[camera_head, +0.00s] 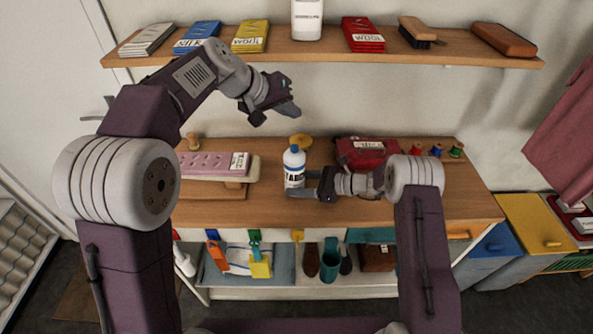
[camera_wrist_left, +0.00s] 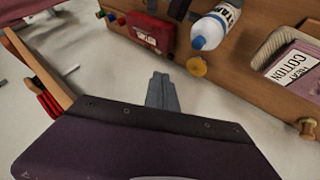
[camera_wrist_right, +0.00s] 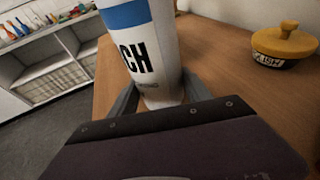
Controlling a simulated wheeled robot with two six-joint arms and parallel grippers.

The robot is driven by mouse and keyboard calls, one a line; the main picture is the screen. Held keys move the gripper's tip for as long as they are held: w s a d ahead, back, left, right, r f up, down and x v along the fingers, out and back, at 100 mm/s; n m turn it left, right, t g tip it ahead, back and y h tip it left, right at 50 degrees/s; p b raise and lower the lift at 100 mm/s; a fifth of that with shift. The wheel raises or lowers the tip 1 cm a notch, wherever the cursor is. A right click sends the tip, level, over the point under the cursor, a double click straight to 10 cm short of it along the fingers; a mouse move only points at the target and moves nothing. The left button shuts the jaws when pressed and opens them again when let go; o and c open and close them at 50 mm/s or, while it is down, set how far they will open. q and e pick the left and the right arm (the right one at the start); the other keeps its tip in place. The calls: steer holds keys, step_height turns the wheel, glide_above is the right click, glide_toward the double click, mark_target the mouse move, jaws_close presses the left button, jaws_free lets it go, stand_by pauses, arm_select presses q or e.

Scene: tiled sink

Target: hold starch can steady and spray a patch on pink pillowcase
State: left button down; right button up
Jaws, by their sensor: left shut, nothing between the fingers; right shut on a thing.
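The starch can (camera_head: 294,168), white with a blue band and dark lettering, stands upright on the wooden worktop. My right gripper (camera_head: 308,185) is shut on its lower body; the right wrist view shows one finger on each side of the can (camera_wrist_right: 140,45). The pink pillowcase (camera_head: 205,163) lies on a padded board left of the can, with a white label at its right end. The label reads COTTON in the left wrist view (camera_wrist_left: 295,62). My left gripper (camera_head: 292,109) is shut and empty, raised above the worktop in front of the wall; its fingertips (camera_wrist_left: 162,80) are together.
A yellow-lidded pot (camera_wrist_right: 285,43) stands behind the can. A red labelled bundle (camera_head: 365,153) and several thread spools (camera_head: 437,151) sit to the right. A wall shelf (camera_head: 200,58) with folded cloths, a white bottle and a brush runs above. Worktop is bare at front right (camera_head: 440,205).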

mark_target(292, 148)
arm_select(q)
steer(key=shift+a+f, duration=0.1)
steer(key=shift+f, duration=4.4)
steer(key=shift+s+f, duration=0.1)
steer(key=shift+f, duration=0.3)
steer(key=shift+r, duration=0.4)
step_height(292, 148, up, 6)
stand_by(1.1)
